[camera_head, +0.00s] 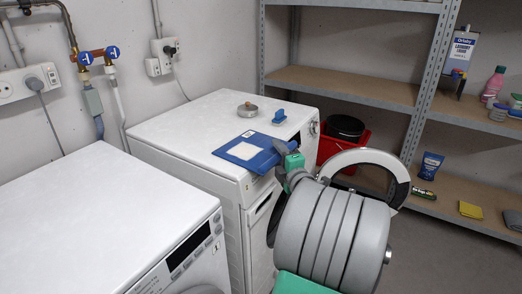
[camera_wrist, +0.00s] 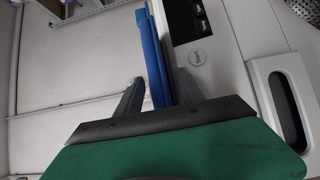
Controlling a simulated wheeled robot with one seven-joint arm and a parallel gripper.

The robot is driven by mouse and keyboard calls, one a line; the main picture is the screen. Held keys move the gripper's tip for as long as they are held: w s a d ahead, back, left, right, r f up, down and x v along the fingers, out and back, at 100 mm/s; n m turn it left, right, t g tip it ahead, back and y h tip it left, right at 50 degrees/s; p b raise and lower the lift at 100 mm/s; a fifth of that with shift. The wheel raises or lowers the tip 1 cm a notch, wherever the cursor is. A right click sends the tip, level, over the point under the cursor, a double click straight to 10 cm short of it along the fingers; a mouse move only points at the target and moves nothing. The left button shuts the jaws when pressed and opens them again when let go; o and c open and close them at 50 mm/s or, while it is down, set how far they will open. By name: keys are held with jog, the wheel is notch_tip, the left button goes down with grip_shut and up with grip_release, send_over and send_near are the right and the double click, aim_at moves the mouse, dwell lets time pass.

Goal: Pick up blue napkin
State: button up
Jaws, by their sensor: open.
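The blue napkin (camera_head: 265,158), with a white patch on it, lies flat on top of the far white washing machine (camera_head: 180,130), at its front edge. My gripper (camera_head: 284,150) is at the napkin's right end, over that front edge. In the wrist view the napkin is a narrow blue strip (camera_wrist: 152,55) running up between the two fingers of my open gripper (camera_wrist: 160,84). The fingers stand apart on either side of the strip. Whether either finger touches it I cannot tell.
A round tin (camera_head: 247,110) and a small blue object (camera_head: 279,117) stand behind the napkin. The machine's round door (camera_head: 400,172) hangs open beside my arm. Metal shelving (camera_head: 345,85) holds bottles and cloths. Another white machine (camera_head: 85,215) is nearer.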

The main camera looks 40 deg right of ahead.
jog(key=shift+c, duration=0.6)
jog(key=shift+d, duration=0.1)
grip_shut()
